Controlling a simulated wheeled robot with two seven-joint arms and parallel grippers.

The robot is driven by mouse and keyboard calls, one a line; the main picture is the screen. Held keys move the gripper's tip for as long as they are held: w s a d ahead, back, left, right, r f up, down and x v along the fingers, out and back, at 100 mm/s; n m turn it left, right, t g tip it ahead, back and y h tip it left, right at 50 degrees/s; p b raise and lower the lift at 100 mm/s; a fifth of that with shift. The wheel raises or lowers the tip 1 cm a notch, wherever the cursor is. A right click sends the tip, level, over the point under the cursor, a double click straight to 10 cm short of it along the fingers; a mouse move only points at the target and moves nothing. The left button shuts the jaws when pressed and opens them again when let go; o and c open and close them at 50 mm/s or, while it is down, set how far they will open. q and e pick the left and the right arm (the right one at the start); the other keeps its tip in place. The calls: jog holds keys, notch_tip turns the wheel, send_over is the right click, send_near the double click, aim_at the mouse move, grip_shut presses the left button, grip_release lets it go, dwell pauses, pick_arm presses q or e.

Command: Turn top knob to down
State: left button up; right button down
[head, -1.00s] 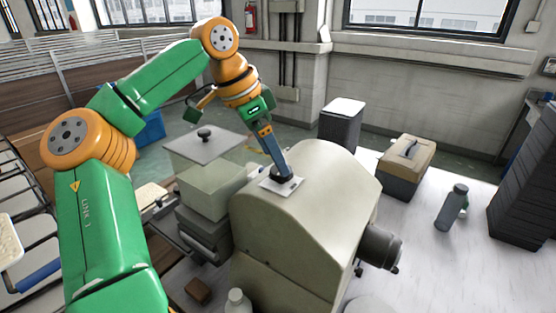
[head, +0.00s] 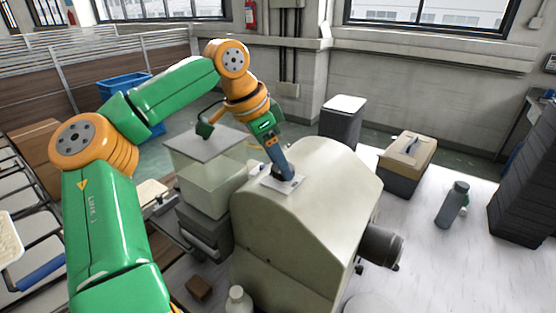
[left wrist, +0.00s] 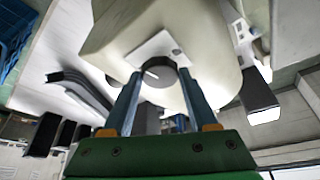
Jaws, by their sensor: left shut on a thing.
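The top knob (left wrist: 158,74) is dark and round, with a white pointer line on its face. It sits on a small pale square plate (left wrist: 152,47), which also shows on top of the cream machine housing (head: 325,190) in the head view. My left gripper (left wrist: 158,80) has one finger on each side of the knob and is shut on it. In the head view the left gripper (head: 284,176) reaches down onto the plate, and the fingers hide most of the knob. My right gripper is not in view.
A clear box (head: 212,188) with a flat lid stands left of the housing. A dark cylinder (head: 382,247) sticks out on its right. A toolbox (head: 406,160), a grey bottle (head: 453,205) and a black stack (head: 525,200) stand on the white surface to the right.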

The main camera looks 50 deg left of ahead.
pick_arm(q)
jog(key=n, duration=0.2)
jog(key=n+y, duration=0.1)
jog(key=n, duration=0.1)
jog(key=shift+d+y, duration=0.2)
jog(key=shift+y, duration=0.1)
jog(key=n+y, duration=0.1)
jog(key=n, duration=0.2)
jog(key=shift+d+n, duration=0.15)
jog(key=shift+n, duration=0.25)
jog(key=n, duration=0.1)
jog(key=n+g+y, duration=0.1)
jog(key=n, duration=0.1)
jog(key=shift+d+n+y, duration=0.15)
jog(key=shift+n+y, duration=0.15)
jog(key=shift+w+d+n+g+y, duration=0.1)
jog(key=shift+n+g+y, duration=0.15)
jog(key=shift+n, duration=0.7)
jog(key=shift+w+n+g+y, duration=0.1)
jog(key=shift+n+g+y, duration=0.15)
jog(key=shift+n, duration=1)
jog(key=o, duration=1.4)
jog(key=shift+c, duration=0.2)
